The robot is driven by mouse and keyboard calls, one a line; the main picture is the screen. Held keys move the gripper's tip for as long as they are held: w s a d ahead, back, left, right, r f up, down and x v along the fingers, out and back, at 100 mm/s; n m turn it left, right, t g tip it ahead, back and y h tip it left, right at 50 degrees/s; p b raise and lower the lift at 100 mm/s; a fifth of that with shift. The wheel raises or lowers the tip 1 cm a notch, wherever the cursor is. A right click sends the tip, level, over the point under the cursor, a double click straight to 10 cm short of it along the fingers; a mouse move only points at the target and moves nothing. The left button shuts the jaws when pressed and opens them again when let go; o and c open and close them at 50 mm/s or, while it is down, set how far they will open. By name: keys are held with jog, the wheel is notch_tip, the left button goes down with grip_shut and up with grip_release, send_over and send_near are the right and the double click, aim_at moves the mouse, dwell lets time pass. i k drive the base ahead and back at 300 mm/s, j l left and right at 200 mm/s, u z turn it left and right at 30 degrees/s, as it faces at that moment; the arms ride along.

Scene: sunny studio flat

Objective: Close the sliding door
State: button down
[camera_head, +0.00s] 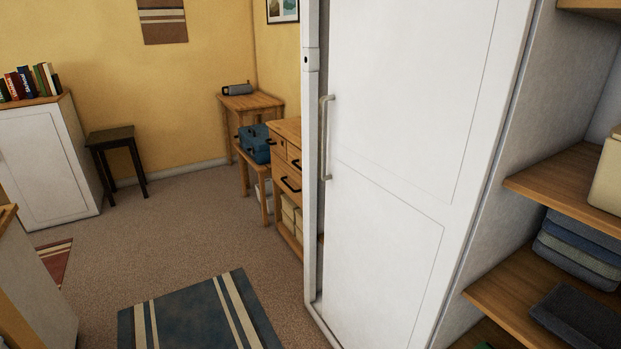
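The sliding door (400,150) is a tall white panel with thin outlined fields, on the right half of the head view. A pale vertical bar handle (326,138) sits near its left edge. A white upright post (311,170) stands just left of the door. A narrow dark strip shows between the post and the door's left edge; I cannot tell how deep this gap is. The door's top is cut off by the picture edge. My gripper is not in view, and nothing is seen touching the handle.
Right of the door, open wooden shelves (560,172) hold folded blue-grey towels (575,250) and a cream box (607,175). A blue striped rug (195,318) lies on the carpet. A drawer unit (288,170), dark stool (115,150) and white cabinet (45,165) stand farther back.

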aim_at(420, 92)
jog(key=i+j+z, duration=0.1)
jog(key=i+j, duration=1.15)
jog(key=i+j+z, duration=0.15)
jog(key=i+j, duration=1.25)
